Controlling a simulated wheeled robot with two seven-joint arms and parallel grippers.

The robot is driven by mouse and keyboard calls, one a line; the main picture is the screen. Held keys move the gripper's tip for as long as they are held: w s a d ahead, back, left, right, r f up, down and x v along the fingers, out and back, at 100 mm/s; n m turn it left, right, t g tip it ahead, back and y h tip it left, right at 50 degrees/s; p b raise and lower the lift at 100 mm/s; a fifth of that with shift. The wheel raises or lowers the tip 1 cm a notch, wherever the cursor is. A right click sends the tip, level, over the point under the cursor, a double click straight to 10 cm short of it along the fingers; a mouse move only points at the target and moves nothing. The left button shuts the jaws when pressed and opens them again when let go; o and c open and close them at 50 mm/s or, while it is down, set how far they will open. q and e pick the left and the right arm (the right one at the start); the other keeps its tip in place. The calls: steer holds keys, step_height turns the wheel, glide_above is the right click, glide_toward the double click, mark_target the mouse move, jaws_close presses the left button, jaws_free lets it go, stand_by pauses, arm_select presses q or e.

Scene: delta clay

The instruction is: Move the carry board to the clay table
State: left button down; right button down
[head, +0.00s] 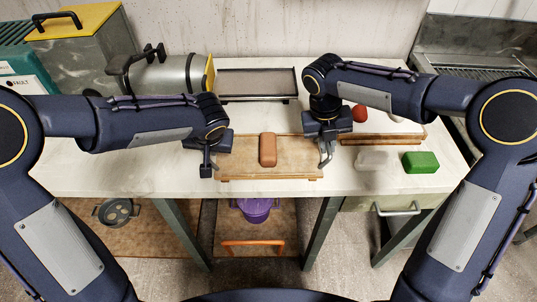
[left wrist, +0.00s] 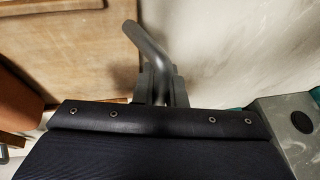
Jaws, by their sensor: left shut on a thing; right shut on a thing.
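The carry board (head: 240,160) is a flat tan wooden board with a metal handle at each end. A brown clay block (head: 268,149) lies on its middle. The board is over the long white table (head: 90,170), near the front edge; I cannot tell whether it touches the top. My left gripper (head: 208,160) is shut on the left handle, mostly hidden by the gripper. My right gripper (head: 325,140) is shut on the right grey handle. In the left wrist view, the bent grey handle (left wrist: 150,45) runs into my fingers, with the board (left wrist: 70,40) beside it.
A dark tray (head: 257,82) and a grey cylindrical machine (head: 170,75) stand behind. At right are a wooden board (head: 385,140) with a red ball (head: 360,113), and a green block (head: 421,162). A purple bucket (head: 256,209) is below the table.

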arm_select(q)
steer(key=shift+r, duration=0.15)
arm_select(e)
steer(key=shift+r, duration=0.2)
